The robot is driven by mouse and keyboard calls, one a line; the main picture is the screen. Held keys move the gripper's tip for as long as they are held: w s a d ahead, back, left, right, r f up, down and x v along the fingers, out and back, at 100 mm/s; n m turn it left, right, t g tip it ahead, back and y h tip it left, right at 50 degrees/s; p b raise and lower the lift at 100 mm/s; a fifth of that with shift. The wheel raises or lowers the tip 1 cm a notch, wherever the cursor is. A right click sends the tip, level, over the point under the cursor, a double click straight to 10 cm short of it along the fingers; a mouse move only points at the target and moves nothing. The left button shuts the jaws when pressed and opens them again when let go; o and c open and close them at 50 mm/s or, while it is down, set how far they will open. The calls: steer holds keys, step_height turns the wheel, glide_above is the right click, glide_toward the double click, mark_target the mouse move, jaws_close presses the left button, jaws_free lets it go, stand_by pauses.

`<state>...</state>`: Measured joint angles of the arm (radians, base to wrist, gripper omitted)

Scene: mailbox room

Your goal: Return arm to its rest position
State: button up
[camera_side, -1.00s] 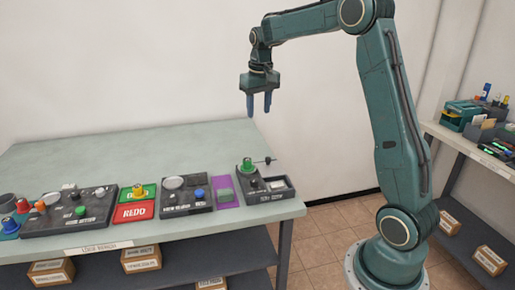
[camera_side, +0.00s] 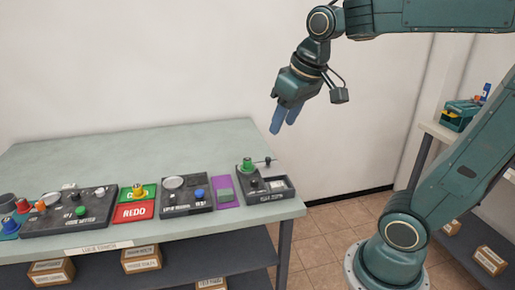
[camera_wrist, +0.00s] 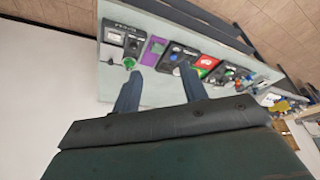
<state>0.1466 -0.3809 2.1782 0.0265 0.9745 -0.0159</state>
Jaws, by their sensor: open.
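My gripper (camera_side: 287,118) is open and empty, high above the right end of the bench in the side view. Its blue fingers point down and slightly left, well clear of everything. In the wrist view my gripper (camera_wrist: 158,92) shows two blue fingers apart with nothing between them. The bench (camera_side: 200,143) lies below and to the left, its top light green.
On the bench stand a dark device with a green knob (camera_side: 262,187), a purple pad (camera_side: 225,191), a red REDO pad (camera_side: 132,213) and a dark device at left (camera_side: 68,212). A second table (camera_side: 440,131) with a teal box (camera_side: 459,115) stands at right.

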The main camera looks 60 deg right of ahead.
steer(key=s+a+f+n, duration=0.1)
steer(key=s+a+f, duration=0.1)
steer(key=s, duration=0.2)
steer(key=s+a+f+t, duration=0.1)
steer(key=s+a, duration=0.1)
steer(key=s, duration=0.3)
steer(key=shift+s+a+f+n+y, duration=0.15)
steer(key=shift+a+f+n+y, duration=0.1)
steer(key=shift+f+n+y, duration=0.15)
steer(key=shift+c, duration=0.4)
